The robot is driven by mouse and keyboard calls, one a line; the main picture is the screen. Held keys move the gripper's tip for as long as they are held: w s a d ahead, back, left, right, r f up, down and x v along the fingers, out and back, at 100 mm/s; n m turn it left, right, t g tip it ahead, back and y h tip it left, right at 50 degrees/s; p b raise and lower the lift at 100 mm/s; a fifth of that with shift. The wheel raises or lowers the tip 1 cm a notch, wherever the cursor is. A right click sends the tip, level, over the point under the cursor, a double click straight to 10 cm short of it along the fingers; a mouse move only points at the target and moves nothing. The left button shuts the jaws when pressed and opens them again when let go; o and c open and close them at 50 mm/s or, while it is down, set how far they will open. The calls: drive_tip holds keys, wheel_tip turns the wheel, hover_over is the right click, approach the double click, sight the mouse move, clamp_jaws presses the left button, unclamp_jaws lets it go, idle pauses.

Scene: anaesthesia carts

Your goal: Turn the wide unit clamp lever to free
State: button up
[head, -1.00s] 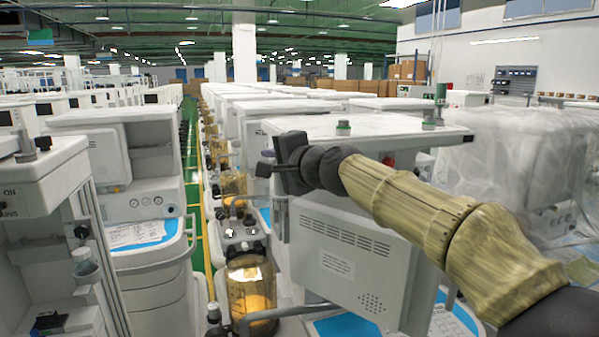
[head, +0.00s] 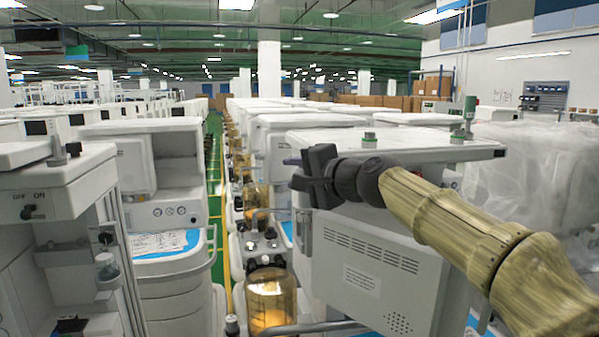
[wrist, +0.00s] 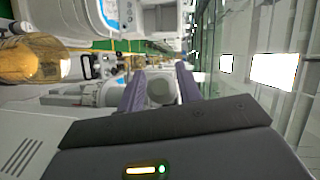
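My gripper (head: 294,172) is held out in front of the nearest white vented unit (head: 375,250), at the level of its top edge. In the wrist view my gripper (wrist: 160,82) has its two purplish fingers apart, with a grey rounded form (wrist: 160,90) seen between them; I cannot tell its distance, and nothing looks gripped. No lever is clearly readable as the wide unit clamp lever. A white unit (head: 50,190) at the left edge carries OFF and ON marks, a dark knob (head: 30,212) and a small black upright part (head: 57,150) on top.
An amber canister (head: 270,297) and a grey rail (head: 318,327) are low in front. Rows of white carts run back beside a green aisle (head: 214,190). A plastic-wrapped unit (head: 535,170) stands at right. Between the left unit and my gripper stands another cart (head: 150,180).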

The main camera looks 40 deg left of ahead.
drive_tip(key=shift+w+d+r, duration=0.1)
drive_tip(key=shift+d+r, duration=0.05)
drive_tip(key=shift+d, duration=0.1)
drive_tip(key=shift+d, duration=0.25)
drive_tip(key=b+v, duration=0.7)
drive_tip(key=v, duration=0.9)
drive_tip(key=shift+s+d+b, duration=0.3)
drive_tip(key=shift+s, duration=0.05)
